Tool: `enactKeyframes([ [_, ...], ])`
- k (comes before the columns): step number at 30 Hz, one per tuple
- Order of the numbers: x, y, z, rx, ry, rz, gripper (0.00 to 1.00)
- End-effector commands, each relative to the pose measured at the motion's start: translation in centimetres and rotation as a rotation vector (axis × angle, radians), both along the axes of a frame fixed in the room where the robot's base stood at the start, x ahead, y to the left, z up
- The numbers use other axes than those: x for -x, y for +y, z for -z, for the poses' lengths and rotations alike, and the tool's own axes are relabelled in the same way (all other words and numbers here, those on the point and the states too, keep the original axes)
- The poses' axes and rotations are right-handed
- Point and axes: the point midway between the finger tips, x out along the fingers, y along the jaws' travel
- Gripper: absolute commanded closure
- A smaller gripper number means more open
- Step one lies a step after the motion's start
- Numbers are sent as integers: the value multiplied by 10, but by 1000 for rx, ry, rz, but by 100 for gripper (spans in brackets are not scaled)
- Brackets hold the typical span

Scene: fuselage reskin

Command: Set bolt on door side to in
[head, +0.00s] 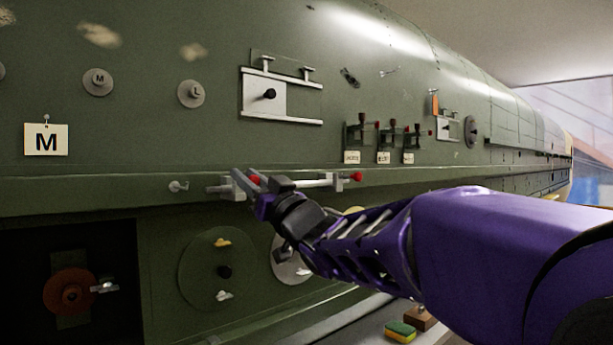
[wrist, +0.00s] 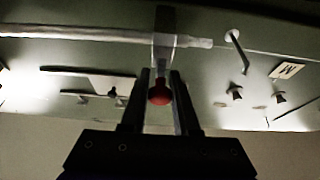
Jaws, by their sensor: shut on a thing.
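A pale bolt rod (head: 312,183) lies level along the ledge of the green fuselage, held in grey brackets. It has a red knob (head: 253,181) near its left end, and another red knob (head: 356,177) shows at the right. My gripper (head: 250,186) reaches in from the right and is at the left knob, partly hiding that end. In the wrist view my gripper (wrist: 161,80) has its fingers on either side of the red knob (wrist: 159,93), shut on it. The rod (wrist: 75,33) and its bracket (wrist: 163,45) show just beyond the fingers.
Above the ledge are a sliding plate with a dark knob (head: 283,95) and several small red-tipped levers (head: 385,133). A tag marked M (head: 46,140) hangs at the left. Below are a round cover (head: 217,268) and a dark opening (head: 62,240). A sponge (head: 400,332) lies low down.

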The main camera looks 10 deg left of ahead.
Motion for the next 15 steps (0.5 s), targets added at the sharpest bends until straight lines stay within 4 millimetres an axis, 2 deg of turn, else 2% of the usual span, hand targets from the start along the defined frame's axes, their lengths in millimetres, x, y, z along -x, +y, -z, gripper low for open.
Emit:
enactKeyframes([
  [1,2,-4,-13,-18,-19,1,100],
  [15,-17,18,-11,-14,-14,1,100],
])
